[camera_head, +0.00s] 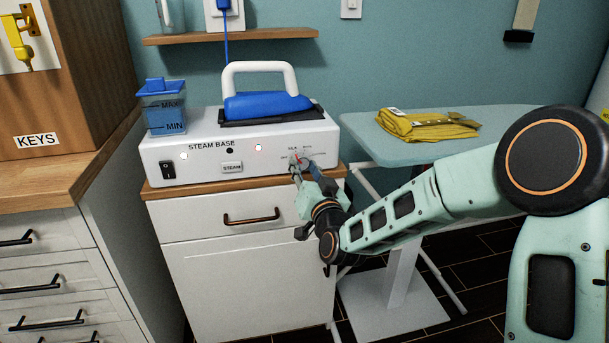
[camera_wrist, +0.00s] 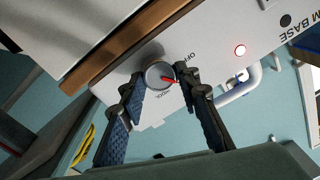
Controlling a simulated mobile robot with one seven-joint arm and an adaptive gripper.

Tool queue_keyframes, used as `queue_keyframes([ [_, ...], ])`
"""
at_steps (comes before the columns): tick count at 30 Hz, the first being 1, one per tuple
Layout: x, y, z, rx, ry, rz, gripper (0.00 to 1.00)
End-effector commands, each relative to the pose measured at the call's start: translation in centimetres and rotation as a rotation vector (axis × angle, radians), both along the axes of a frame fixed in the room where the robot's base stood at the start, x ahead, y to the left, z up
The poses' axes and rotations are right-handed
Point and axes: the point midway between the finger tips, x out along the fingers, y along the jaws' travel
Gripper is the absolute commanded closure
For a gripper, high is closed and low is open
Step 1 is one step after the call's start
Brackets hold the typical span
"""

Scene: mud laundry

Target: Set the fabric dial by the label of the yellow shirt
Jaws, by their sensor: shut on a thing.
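The fabric dial (camera_head: 304,162) is a small round grey knob with a red pointer at the right end of the steam base's front. My gripper (camera_head: 297,174) reaches it from the front right. In the wrist view the dial (camera_wrist: 157,77) sits between the two fingertips of my gripper (camera_wrist: 160,88), which are shut on it. The red pointer shows near the right finger; an "OFF" mark stands beside it. Other marks around the dial are partly hidden or too small to read surely. The folded yellow shirt (camera_head: 430,126) lies on the ironing board with a white label (camera_head: 397,112), unreadable here.
The white steam base (camera_head: 215,158) stands on a cabinet (camera_head: 240,270) and bears a blue iron (camera_head: 265,104), a power switch (camera_head: 167,169) and a steam button (camera_head: 232,167). A blue water tank (camera_head: 163,108) is at its left. The ironing board (camera_head: 375,140) stands close on the right.

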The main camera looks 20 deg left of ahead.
Motion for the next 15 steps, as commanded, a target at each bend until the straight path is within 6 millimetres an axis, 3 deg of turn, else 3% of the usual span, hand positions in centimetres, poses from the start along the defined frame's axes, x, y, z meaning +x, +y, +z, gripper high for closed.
queue_keyframes([
  [15, 0.02, -0.03, -0.06, 0.149, 0.093, 0.000, 0.94],
])
